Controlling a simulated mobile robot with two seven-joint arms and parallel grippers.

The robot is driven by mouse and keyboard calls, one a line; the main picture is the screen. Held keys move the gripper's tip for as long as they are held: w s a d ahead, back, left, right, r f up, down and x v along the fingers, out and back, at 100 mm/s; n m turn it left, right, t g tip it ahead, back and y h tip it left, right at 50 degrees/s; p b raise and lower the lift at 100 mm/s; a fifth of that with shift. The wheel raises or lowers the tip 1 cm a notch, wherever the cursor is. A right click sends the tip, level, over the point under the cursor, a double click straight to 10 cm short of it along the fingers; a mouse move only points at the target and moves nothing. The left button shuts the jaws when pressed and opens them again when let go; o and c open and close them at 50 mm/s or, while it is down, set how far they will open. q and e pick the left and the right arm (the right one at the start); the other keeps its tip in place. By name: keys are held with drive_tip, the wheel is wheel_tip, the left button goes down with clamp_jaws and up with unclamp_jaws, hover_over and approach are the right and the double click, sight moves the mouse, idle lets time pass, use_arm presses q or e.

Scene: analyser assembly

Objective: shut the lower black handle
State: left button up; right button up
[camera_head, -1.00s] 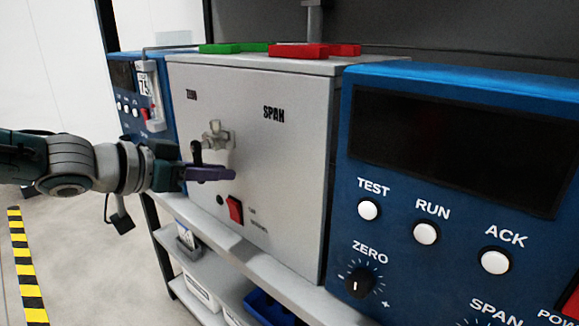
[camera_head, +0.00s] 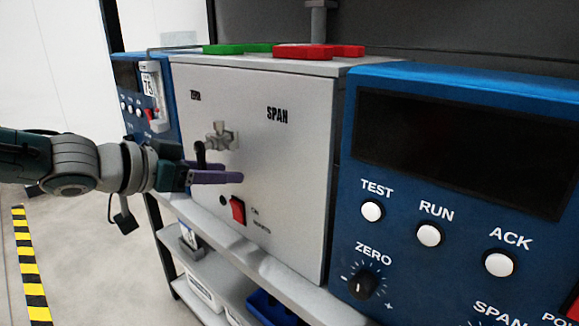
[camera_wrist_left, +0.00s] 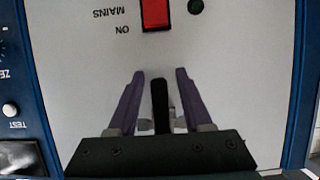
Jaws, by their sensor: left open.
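The lower black handle (camera_head: 201,156) is on the front of the grey panel box (camera_head: 290,180), below a pale metal valve fitting (camera_head: 221,136). It is partly hidden by my gripper in the head view. In the left wrist view the handle (camera_wrist_left: 160,103) is a black bar lying between two purple fingers, with a gap on each side. My left gripper (camera_head: 222,175) is open around the handle, close to the panel; it also shows in the left wrist view (camera_wrist_left: 159,74). My right gripper is out of view.
A red switch (camera_head: 238,210) sits just below the gripper, marked ON and MAINS. Blue instruments stand at the right (camera_head: 460,190) and at the left (camera_head: 140,110) of the box. Green (camera_head: 238,48) and red (camera_head: 318,51) handles lie on its top. Open floor is at the left.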

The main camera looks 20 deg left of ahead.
use_arm(q)
drive_tip(key=p+v, duration=0.2)
drive_tip(key=v, duration=0.8)
drive_tip(key=shift+p, duration=0.4)
drive_tip(key=shift+w+d, duration=0.1)
drive_tip(key=shift+d, duration=0.1)
